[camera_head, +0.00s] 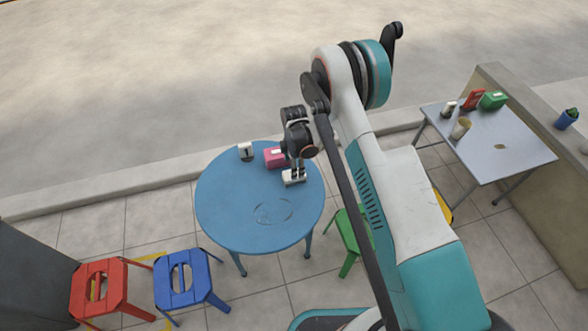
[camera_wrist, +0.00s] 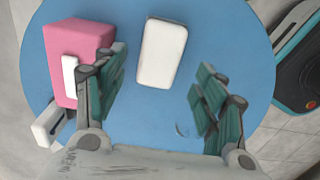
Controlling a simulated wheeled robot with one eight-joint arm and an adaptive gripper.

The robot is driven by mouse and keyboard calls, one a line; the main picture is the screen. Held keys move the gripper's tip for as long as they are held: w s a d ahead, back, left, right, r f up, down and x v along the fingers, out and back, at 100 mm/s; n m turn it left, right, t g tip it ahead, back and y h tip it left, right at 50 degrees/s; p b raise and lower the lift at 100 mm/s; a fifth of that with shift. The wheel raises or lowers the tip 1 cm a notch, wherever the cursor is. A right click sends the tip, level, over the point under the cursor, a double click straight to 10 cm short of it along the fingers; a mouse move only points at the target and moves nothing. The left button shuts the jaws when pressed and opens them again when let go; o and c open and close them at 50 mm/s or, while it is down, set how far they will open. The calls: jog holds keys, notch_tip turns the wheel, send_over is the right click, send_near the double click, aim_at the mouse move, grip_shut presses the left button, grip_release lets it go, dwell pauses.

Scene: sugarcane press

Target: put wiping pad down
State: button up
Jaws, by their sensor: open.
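The wiping pad, a white rounded block (camera_wrist: 162,52), lies on the round blue table (camera_head: 228,215). It also shows in the head view (camera_head: 294,178), near the table's right side. My gripper (camera_head: 294,172) is directly over the pad, low above the tabletop. In the wrist view my gripper (camera_wrist: 160,72) is open, with one finger on each side of the pad and blue gaps between them and it. The pad seems to rest flat on the table, though the exact height of the fingertips is hard to tell.
A pink box with a white front (camera_head: 275,157) stands close to the left finger. A white table-number block (camera_head: 246,151) stands beyond it. Red (camera_head: 98,290), blue (camera_head: 184,279) and green (camera_head: 350,238) stools surround the table. A grey table (camera_head: 500,145) with items stands right. The table's front is clear.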

jog(key=d+r+m+t+p, duration=0.1)
jog(key=d+r+m, duration=0.2)
jog(key=r, duration=1)
jog(key=d+r+m+t+p, duration=0.1)
jog(key=d+r+m, duration=0.1)
jog(key=r, duration=1.1)
jog(key=s+d+r+m+t, duration=0.1)
jog(key=s+d+r+m, duration=0.2)
jog(key=r, duration=0.4)
jog(key=s+d+r+m, duration=0.2)
jog(key=s+d+r, duration=0.15)
jog(key=r, duration=0.35)
jog(key=s+d+r+m+t, duration=0.1)
jog(key=s+d+r+m, duration=0.1)
jog(key=s, duration=0.6)
jog(key=s+d+r+m+t, duration=0.1)
jog(key=s+d+r+m, duration=0.2)
jog(key=s+m, duration=0.2)
jog(key=s+d+r+m+t, duration=0.2)
jog(key=s+d+r+m, duration=0.1)
jog(key=s, duration=0.8)
jog(key=shift+s+m, duration=0.25)
jog(key=shift+m, duration=0.35)
jog(key=shift+o, duration=0.5)
jog(key=shift+r, duration=0.1)
